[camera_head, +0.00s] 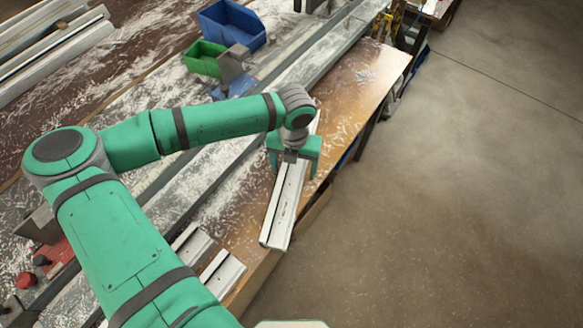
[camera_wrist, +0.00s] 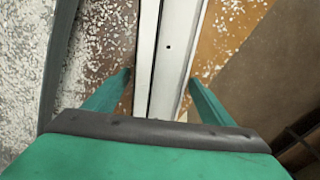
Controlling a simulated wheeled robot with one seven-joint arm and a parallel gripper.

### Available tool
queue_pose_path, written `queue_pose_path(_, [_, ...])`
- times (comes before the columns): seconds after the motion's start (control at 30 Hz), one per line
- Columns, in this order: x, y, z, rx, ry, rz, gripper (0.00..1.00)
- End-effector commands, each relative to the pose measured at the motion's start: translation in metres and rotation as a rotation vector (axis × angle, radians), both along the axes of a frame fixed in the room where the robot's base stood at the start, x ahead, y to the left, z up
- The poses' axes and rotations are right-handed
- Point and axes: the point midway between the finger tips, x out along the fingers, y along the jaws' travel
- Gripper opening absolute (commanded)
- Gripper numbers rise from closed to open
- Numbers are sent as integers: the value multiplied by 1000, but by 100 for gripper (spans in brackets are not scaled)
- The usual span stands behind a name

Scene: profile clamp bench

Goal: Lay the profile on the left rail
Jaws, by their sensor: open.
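A long pale silver profile (camera_head: 282,210) lies on the wooden bench near its front edge, under my gripper (camera_head: 293,165). In the wrist view the profile (camera_wrist: 172,45) runs lengthwise between my two fingers (camera_wrist: 160,82). The fingers are spread, one on each side of it, with visible gaps, so my gripper is open and not holding it. The profile's far part is partly hidden by my wrist. Two short pale metal pieces, one (camera_head: 190,243) left of the other (camera_head: 222,272), show beside my arm, which hides part of them. I cannot tell whether these are the rails.
A long grey metal track (camera_head: 335,45) runs along the bench. A blue bin (camera_head: 232,24) and a green bin (camera_head: 204,58) stand at the back. More long profiles (camera_head: 45,45) lie at the far left. Pale shavings cover the bench (camera_head: 375,65). Open floor (camera_head: 460,200) lies to the right.

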Motion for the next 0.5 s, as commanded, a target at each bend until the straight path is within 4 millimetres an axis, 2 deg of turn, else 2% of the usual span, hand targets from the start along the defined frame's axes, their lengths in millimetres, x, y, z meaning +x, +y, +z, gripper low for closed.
queue_pose_path(0.2, [0, 0, -1, 0, -1, 0, 77])
queue_pose_path(0.4, [0, 0, 0, 0, -1, 1, 29])
queue_pose_path(0.5, [1, 0, 1, 0, -2, 0, 9])
